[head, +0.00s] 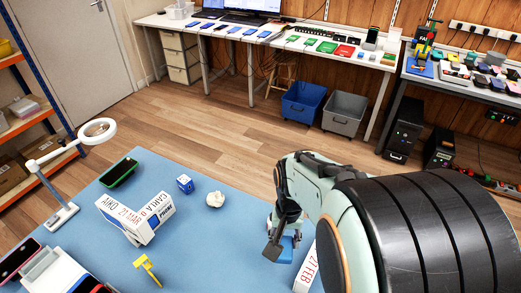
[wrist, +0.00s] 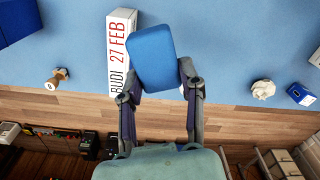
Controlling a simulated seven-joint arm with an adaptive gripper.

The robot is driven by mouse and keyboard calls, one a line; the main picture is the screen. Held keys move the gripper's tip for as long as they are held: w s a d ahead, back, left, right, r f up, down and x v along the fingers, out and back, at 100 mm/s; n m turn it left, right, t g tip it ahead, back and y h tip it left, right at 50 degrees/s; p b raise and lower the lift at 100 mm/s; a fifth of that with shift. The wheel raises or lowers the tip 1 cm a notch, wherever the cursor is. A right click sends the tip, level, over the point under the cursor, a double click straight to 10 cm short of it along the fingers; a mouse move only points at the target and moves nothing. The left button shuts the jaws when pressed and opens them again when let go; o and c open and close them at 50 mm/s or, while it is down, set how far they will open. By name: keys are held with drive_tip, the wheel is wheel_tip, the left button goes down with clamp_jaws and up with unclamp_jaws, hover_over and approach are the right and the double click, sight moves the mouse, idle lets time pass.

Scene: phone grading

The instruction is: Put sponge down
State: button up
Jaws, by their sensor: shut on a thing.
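The sponge is a blue block (wrist: 150,60) held between the fingertips of my gripper (wrist: 160,82) in the wrist view. In the head view my gripper (head: 283,240) points down over the blue tabletop (head: 215,245), and part of the sponge (head: 288,250) shows at the fingers. The rest of it is hidden by the fingers there. I cannot tell whether the sponge touches the tabletop. A white box marked 27 FEB (wrist: 120,40) lies close beside the sponge; it also shows in the head view (head: 305,273), partly covered by my arm.
A crumpled paper ball (head: 215,199) and a small blue box (head: 185,184) lie left of my gripper. Further left are white labelled boxes (head: 140,218), a green-edged phone (head: 119,173), a yellow tool (head: 147,268) and a lamp (head: 62,215). The tabletop between the ball and the yellow tool is clear.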

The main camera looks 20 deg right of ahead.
drive_tip(key=s+d+r+m, duration=0.1)
drive_tip(key=s+d+m, duration=0.3)
drive_tip(key=d, duration=0.3)
drive_tip(key=s+d+r+m, duration=0.1)
drive_tip(key=s+d+m, duration=0.25)
drive_tip(key=d, duration=0.45)
drive_tip(key=s+d+m, duration=0.2)
drive_tip(key=s, duration=0.2)
drive_tip(key=s+d+m, duration=0.2)
drive_tip(key=s, duration=0.2)
drive_tip(key=s+d+m, duration=0.2)
drive_tip(key=s, duration=0.3)
drive_tip(key=shift+d+f, duration=0.2)
drive_tip(key=shift+d, duration=0.05)
wheel_tip(320, 180, down, 6)
drive_tip(key=shift+w, duration=0.1)
drive_tip(key=shift+f, duration=0.3)
drive_tip(key=shift+f, duration=0.15)
drive_tip(key=o, duration=0.7)
